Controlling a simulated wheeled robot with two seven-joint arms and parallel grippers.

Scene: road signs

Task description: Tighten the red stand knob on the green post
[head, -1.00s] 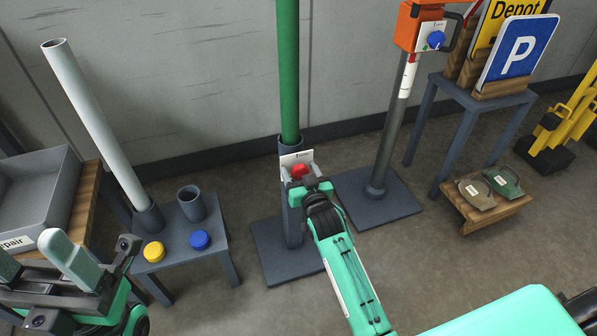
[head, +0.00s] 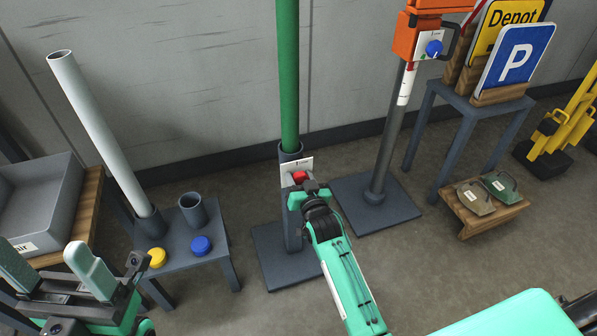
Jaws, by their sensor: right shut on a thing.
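The green post (head: 289,80) stands upright in a dark grey stand (head: 291,257) with a square base. The red knob (head: 299,176) sits on the front of the stand's collar, below a white label plate (head: 291,164). My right gripper (head: 302,186) is at the knob and shut on it; the gripper partly hides the knob. My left gripper (head: 62,269) is at the lower left, with its two pale fingers apart and nothing seen between them.
A low grey table (head: 186,251) holds a yellow knob (head: 156,257), a blue knob (head: 201,245), an empty cup-like socket (head: 193,210) and a leaning white pole (head: 100,135). An orange device (head: 412,37) on a stand is at right, beside signs on a table.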

